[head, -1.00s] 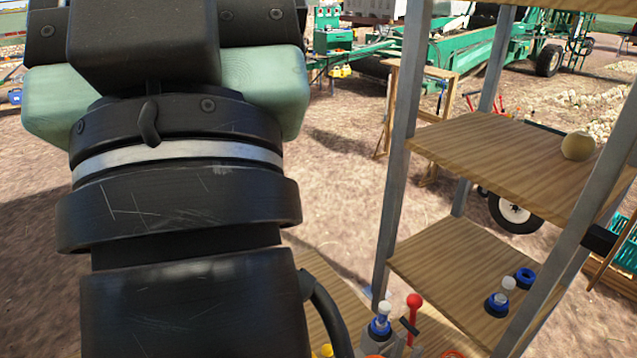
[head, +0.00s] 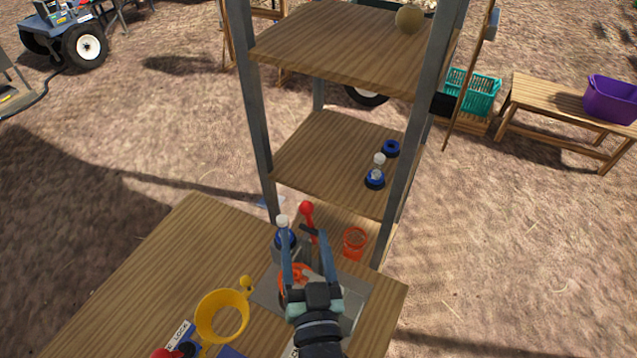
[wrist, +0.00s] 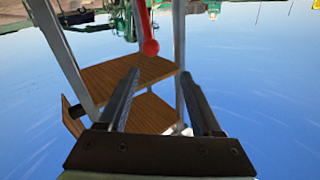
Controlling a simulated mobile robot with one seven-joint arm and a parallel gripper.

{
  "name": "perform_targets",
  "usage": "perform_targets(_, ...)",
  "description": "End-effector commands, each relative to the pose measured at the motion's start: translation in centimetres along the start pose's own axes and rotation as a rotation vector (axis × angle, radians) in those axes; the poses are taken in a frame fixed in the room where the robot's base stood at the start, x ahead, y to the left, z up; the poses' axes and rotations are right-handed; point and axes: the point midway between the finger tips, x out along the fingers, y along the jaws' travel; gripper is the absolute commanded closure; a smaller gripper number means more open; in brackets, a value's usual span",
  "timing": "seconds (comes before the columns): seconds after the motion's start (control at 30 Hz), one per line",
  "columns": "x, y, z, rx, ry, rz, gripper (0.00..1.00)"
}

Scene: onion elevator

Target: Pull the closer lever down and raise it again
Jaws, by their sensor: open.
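A lever with a round red knob (head: 306,207) stands roughly upright on the bench at the foot of the shelf rack. I take it for the closer lever; no readable label is on it. The red knob also shows in the wrist view (wrist: 150,47), upside down, just ahead of the fingertips. My gripper (head: 307,243) is open and empty, its two fingers pointing towards the lever from the front. In the wrist view my gripper (wrist: 160,74) has a wide gap, with the knob beyond it. A white-capped bottle with a blue collar (head: 283,236) stands just left of the lever.
An orange ring (head: 292,284) lies below my fingers. An orange cup (head: 354,243) stands right of the lever, and a yellow handled cup (head: 222,318) left on the bench. The metal shelf posts (head: 249,100) frame the lever. The bench's left part is bare.

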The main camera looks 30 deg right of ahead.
Motion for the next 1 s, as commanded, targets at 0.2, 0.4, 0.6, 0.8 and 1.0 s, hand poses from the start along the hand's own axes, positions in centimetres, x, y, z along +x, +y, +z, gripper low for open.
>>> perform_targets(0.2,-0.4,1.1,1.6,0.006,-0.023,0.027,0.34)
perform_targets(0.4,2.5,1.0,1.5,0.005,-0.022,0.024,0.34)
perform_targets(0.6,6.0,1.1,1.7,0.005,-0.022,0.023,0.34)
perform_targets(0.8,9.3,1.2,1.9,0.006,-0.022,0.023,0.34)
perform_targets(1.0,11.3,1.3,2.0,0.006,-0.022,0.025,0.34)
